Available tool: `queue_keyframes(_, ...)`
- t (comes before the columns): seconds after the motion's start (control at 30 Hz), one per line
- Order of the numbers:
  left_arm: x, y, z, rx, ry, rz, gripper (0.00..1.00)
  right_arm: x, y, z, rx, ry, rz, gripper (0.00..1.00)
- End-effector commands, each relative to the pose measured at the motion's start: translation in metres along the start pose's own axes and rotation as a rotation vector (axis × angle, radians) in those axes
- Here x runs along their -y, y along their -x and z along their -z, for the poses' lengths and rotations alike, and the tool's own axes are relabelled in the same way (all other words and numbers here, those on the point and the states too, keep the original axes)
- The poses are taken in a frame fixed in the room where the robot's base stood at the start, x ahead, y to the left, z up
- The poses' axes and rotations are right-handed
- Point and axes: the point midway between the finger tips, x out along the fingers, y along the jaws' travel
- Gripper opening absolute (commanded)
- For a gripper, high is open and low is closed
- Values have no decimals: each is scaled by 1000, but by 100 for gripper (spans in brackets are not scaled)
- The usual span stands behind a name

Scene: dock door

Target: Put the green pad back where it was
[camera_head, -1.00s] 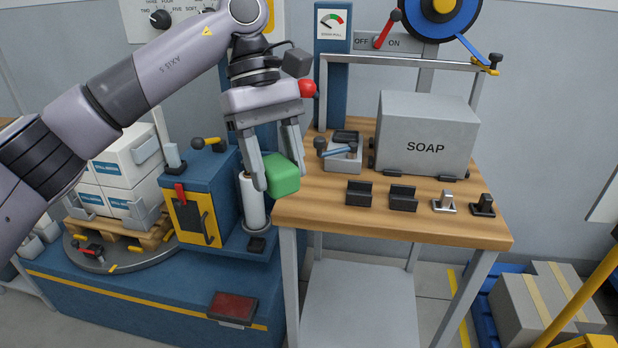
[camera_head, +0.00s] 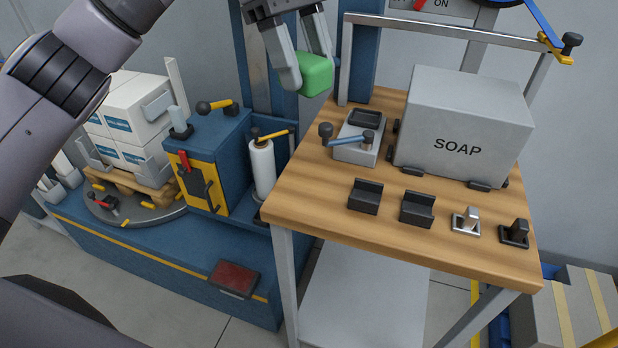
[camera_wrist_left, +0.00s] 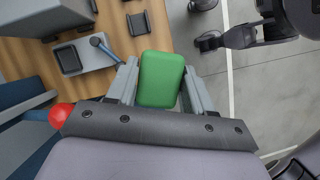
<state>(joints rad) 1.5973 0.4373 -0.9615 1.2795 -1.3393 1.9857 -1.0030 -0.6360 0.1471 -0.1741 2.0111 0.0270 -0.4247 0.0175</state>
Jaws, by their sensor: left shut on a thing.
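The green pad (camera_head: 316,75) is a rounded block held between the two fingers of my left gripper (camera_head: 307,82), which is shut on it. In the head view it hangs near the table's back left corner, by a blue post. In the left wrist view the pad (camera_wrist_left: 161,79) fills the gap between the fingers (camera_wrist_left: 160,88). A grey block with a dark, shallow recess (camera_head: 366,118) and a blue-handled lever stands on the wooden table (camera_head: 310,205), apart from the pad. My right gripper is not in view.
A grey SOAP box (camera_head: 465,125) stands on the table, with several small dark and metal holders along the front. A metal bar frame (camera_head: 440,27) rises behind. Left are a white roll (camera_head: 262,168), a blue cabinet (camera_head: 222,140) and stacked white cartons (camera_head: 125,125).

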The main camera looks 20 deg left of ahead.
Motion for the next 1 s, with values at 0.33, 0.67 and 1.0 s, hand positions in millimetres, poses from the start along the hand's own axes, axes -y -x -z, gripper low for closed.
queue_keyframes(0.33, 1, -83, 36, 1, 4, 6, 27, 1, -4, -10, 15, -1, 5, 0)
queue_keyframes(0.67, 1, -137, 58, 1, 1, 2, 27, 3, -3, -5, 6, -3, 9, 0)
queue_keyframes(1.0, 1, -171, 72, 2, 2, 4, 27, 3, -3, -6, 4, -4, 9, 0)
